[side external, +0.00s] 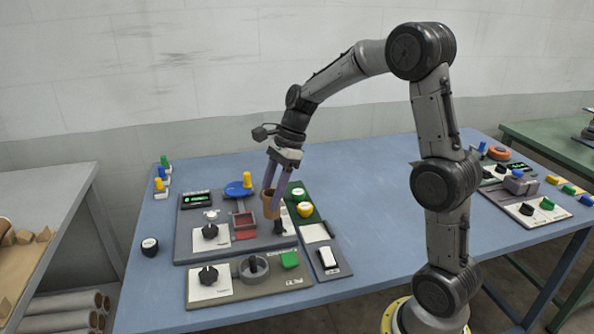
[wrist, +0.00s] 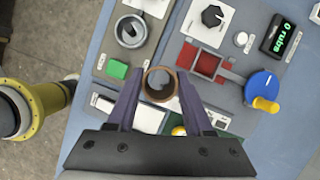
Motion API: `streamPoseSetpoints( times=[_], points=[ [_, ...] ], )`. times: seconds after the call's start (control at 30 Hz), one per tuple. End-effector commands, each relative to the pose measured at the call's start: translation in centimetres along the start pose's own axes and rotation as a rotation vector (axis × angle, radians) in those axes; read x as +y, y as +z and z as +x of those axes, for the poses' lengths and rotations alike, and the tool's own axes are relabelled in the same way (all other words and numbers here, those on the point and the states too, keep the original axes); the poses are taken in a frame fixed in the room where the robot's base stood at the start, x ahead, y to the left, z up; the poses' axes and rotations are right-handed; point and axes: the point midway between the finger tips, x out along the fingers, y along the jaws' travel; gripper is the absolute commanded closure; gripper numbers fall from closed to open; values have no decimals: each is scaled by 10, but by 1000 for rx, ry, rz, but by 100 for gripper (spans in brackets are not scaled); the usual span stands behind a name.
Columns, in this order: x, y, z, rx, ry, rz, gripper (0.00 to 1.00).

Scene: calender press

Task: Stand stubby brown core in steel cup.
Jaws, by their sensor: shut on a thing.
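The stubby brown core (side external: 271,208) is a short, hollow tube. My gripper (side external: 272,193) is shut on it and holds it roughly upright above the grey panel. In the wrist view the core (wrist: 161,69) shows as an open ring between the two purple fingers of my gripper (wrist: 159,88). The steel cup (side external: 244,274) is a grey ring on the front panel, nearer the side camera than the core. In the wrist view the cup (wrist: 131,45) lies up and left of the core, apart from it. It looks empty of any core.
A green block (side external: 289,259) sits right of the cup, and a black knob (side external: 208,274) left of it. The back panel has a red tray (side external: 245,234), a blue disc with yellow knob (side external: 238,190) and a green display (side external: 198,199). A white rocker (side external: 328,258) stands at right.

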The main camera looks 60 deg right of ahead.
Motion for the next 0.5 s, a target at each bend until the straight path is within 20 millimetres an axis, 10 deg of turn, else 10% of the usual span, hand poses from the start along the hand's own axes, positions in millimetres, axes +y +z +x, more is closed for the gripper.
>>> streamPoseSetpoints(
  times=[0.2,0.5],
  points=[
    [47,58,22,1,64,-157,100],
    [64,81,32,-1,87,-234,100]
  ],
)
